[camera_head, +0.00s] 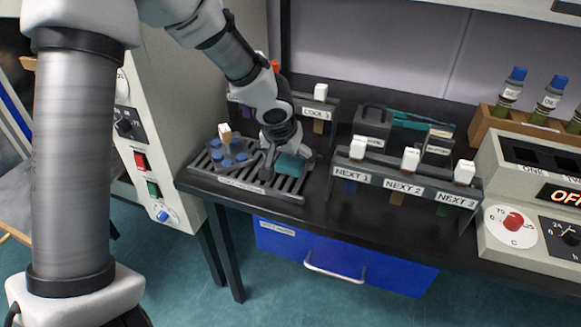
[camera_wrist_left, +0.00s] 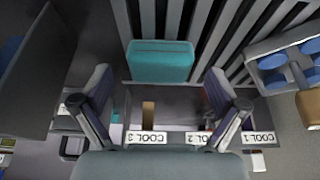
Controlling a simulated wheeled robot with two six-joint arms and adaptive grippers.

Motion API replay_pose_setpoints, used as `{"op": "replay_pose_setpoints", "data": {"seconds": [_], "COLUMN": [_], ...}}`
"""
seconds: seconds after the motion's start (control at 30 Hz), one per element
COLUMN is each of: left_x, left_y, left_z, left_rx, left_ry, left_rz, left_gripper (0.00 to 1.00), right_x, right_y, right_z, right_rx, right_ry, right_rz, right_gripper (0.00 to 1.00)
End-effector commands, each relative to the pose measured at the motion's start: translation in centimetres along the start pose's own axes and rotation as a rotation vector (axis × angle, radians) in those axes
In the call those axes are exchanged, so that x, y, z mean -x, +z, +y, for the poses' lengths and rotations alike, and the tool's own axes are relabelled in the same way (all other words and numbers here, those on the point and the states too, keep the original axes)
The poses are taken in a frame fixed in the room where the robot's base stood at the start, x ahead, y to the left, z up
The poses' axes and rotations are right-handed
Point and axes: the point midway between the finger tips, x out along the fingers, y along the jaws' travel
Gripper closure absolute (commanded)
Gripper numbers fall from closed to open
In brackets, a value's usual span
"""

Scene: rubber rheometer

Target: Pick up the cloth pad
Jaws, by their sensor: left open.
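The cloth pad is a teal block-like pad (camera_head: 291,165) on the right part of a black slatted rack (camera_head: 225,186) on the bench. In the left wrist view the pad (camera_wrist_left: 160,58) lies across the slats at top centre, just beyond the fingers. My left gripper (camera_head: 280,154) is over the rack beside the pad and partly hides it in the head view. In the wrist view its two fingers (camera_wrist_left: 158,88) are spread wide with nothing between them. Whether a finger touches the pad cannot be told. My right gripper is not in view.
A holder with blue round pieces (camera_head: 228,155) sits left of the pad on the rack. The COOL stand (camera_head: 318,113) is behind. The NEXT stand (camera_head: 403,188) is to the right, with a black caddy (camera_head: 372,128) behind it. A control cabinet (camera_head: 150,150) stands left.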

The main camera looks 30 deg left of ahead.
Motion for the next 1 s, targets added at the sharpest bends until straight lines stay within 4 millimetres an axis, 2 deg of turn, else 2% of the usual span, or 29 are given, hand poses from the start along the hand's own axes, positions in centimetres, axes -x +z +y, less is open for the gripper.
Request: {"op": "replay_pose_setpoints", "data": {"seconds": [0.07, 0.27, 0.3, 0.43, 0.57, 0.6, 0.83, 1.0], "left_x": [-1.0, -1.0, -1.0, -1.0, -1.0, -1.0, -0.9, -0.1], "left_y": [0.1, 0.0, 0.0, 0.0, 0.1, 0.1, 0.0, -0.6], "left_z": [0.0, 0.0, 0.0, 0.0, 0.0, 0.0, 0.0, 0.2], "left_rx": [0.000, 0.000, 0.000, 0.000, 0.000, 0.000, 0.000, 0.000], "left_ry": [0.000, 0.001, 0.000, 0.000, 0.000, 0.000, 0.000, 0.000], "left_rz": [-0.001, 0.000, 0.000, 0.000, -0.001, -0.001, -0.001, 0.000], "left_gripper": [0.03, 0.03, 0.10, 0.55, 0.57, 0.61, 0.61, 0.61], "right_x": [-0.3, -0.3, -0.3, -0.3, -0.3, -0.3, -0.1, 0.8], "right_y": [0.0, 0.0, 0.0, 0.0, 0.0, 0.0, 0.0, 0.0], "right_z": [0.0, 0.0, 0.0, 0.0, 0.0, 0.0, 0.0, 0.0], "right_rx": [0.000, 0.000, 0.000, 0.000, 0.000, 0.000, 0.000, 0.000], "right_ry": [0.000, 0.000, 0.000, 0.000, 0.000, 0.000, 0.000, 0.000], "right_rz": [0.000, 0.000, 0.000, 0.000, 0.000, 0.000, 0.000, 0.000], "right_gripper": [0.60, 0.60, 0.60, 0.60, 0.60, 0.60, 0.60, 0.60]}}
